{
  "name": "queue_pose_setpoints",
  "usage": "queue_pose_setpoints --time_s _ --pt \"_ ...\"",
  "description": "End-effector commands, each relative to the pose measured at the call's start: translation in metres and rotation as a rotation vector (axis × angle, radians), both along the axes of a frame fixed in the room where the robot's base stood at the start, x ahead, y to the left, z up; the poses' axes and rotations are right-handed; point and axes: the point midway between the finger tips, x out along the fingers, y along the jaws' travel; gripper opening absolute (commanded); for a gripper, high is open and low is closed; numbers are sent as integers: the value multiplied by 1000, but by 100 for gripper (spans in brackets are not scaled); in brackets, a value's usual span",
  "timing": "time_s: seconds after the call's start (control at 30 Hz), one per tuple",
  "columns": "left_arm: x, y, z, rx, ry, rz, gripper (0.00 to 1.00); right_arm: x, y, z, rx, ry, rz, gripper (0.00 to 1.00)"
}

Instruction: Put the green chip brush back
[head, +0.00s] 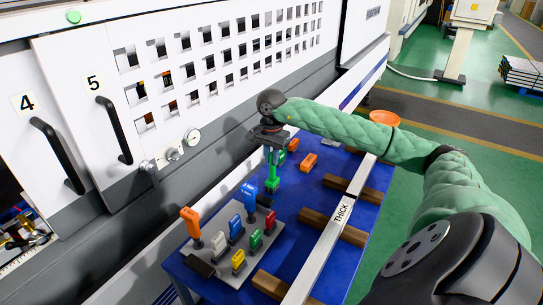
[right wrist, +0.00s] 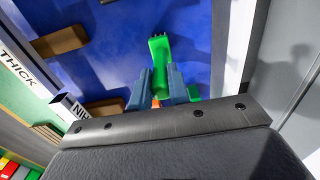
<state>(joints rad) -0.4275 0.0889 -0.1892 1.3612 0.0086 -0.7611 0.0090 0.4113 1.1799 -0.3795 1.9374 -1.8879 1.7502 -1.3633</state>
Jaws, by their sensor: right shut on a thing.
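My right gripper (head: 271,150) is shut on the green chip brush (head: 272,176), which hangs below it over the blue table. In the right wrist view the brush (right wrist: 160,48) sticks out between the two blue-grey fingers (right wrist: 161,85). A grey holder board (head: 208,268) with several coloured tools stands on the table, nearer the front than the brush. A blue tool (head: 249,194) stands upright at the board's back and an orange one (head: 191,222) at its left. The brush looks apart from the board. My left gripper is not in view.
A long bar marked THICK (head: 341,212) lies across wooden blocks (head: 333,227) on the right of the blue table (head: 286,215). Orange pieces (head: 309,162) lie behind the brush. The white machine (head: 185,110) with black handles borders the table's left side.

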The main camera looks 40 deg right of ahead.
Motion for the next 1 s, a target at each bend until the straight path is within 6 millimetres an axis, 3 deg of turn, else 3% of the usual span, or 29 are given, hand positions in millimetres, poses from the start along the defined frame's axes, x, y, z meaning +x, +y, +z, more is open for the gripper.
queue_pose_setpoints --time_s 0.27,0.3,0.4,0.87,1.0 --pt "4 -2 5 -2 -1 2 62 0 0 -2 0 0 0 0" --pt "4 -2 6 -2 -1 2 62 0 0 -2 0 0 0 20" --pt "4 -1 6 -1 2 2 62 0 0 -2 0 0 0 39" --pt "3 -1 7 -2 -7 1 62 0 0 1 0 0 0 40" --pt "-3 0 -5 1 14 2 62 0 0 7 0 0 0 40"
